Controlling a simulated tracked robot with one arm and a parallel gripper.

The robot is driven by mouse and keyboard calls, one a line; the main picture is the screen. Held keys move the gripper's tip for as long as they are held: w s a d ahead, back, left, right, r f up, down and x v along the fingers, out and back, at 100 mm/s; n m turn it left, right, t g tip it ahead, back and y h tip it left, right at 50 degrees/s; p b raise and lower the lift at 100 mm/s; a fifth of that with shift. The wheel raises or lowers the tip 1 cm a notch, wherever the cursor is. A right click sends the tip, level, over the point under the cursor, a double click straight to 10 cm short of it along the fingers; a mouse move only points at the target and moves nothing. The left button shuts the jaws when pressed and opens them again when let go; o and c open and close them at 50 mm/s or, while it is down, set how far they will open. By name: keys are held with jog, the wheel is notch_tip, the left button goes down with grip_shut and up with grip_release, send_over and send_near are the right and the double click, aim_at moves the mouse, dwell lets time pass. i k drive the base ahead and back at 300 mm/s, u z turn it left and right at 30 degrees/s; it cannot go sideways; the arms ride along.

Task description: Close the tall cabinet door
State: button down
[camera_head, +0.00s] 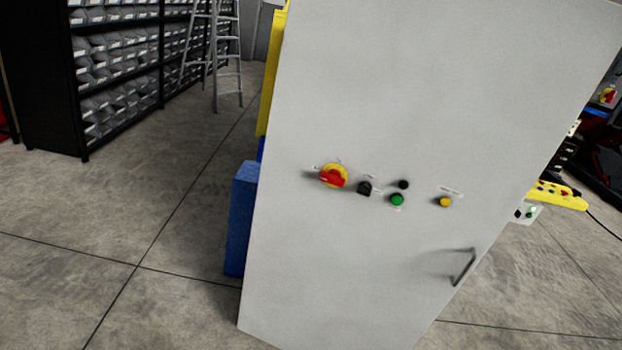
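The tall cabinet door (350,100) is a large light grey panel that fills the middle of the view and looks tilted. It carries a red and yellow rotary switch (334,175), a black knob (364,188), a green button (397,200), a small black button (403,184) and a yellow button (445,202). A metal bar handle (464,267) sits near its lower right edge. I cannot tell how far the door stands open, and the cabinet's inside is hidden. My gripper is not in view, and nothing visible touches the door or handle.
A blue box-like part (240,220) and a yellow panel (269,75) show behind the door's left edge. A black shelf (70,110) with grey bins and a ladder (227,60) stand at the back left. A yellow control box (560,194) is at right. The left floor is clear.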

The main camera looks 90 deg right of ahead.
aim_at(468, 103)
jog(key=u, duration=0.75)
jog(key=k, duration=1.5)
jog(key=z, duration=2.9)
